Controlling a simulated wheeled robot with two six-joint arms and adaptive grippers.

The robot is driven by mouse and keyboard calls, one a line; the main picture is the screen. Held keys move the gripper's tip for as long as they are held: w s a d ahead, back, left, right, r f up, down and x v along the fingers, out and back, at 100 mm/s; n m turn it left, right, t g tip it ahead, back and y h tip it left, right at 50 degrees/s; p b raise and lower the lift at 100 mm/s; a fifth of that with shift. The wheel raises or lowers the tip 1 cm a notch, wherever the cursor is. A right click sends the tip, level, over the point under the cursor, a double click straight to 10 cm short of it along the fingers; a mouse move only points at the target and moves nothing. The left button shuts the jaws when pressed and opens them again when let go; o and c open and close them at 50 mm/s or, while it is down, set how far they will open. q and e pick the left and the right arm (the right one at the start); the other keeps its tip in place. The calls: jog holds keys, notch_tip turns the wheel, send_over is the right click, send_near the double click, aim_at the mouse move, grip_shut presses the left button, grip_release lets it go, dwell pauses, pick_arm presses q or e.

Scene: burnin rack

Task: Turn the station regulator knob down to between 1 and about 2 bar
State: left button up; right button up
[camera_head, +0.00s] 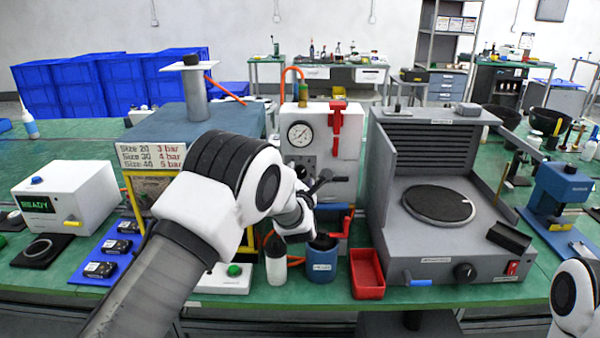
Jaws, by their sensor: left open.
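The station (347,172) is a white upright box with a round pressure gauge (300,134) on its front. The gauge's needle is too small to read. My left arm reaches in from the lower left. Its gripper (322,182) is open in front of the station's front face, below the gauge. The regulator knob cannot be made out; the gripper and wrist cover that part of the face. I cannot tell whether the fingers touch anything. Of my right arm only a white link shows at the lower right edge; its gripper is out of view.
A red lever (337,118) is on the station's right side. A sign (157,157) lists sizes with 3, 4 and 5 bar. A blue cup (321,262), a white bottle (276,262) and a red tray (367,274) stand in front. A grey turntable machine (425,240) stands close on the right.

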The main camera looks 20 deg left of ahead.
pick_arm(q)
jog(key=shift+w+a+f, duration=0.2)
jog(key=shift+w, duration=0.55)
jog(key=shift+s+r, duration=0.2)
jog(key=shift+c, duration=0.3)
jog(key=c, duration=1.1)
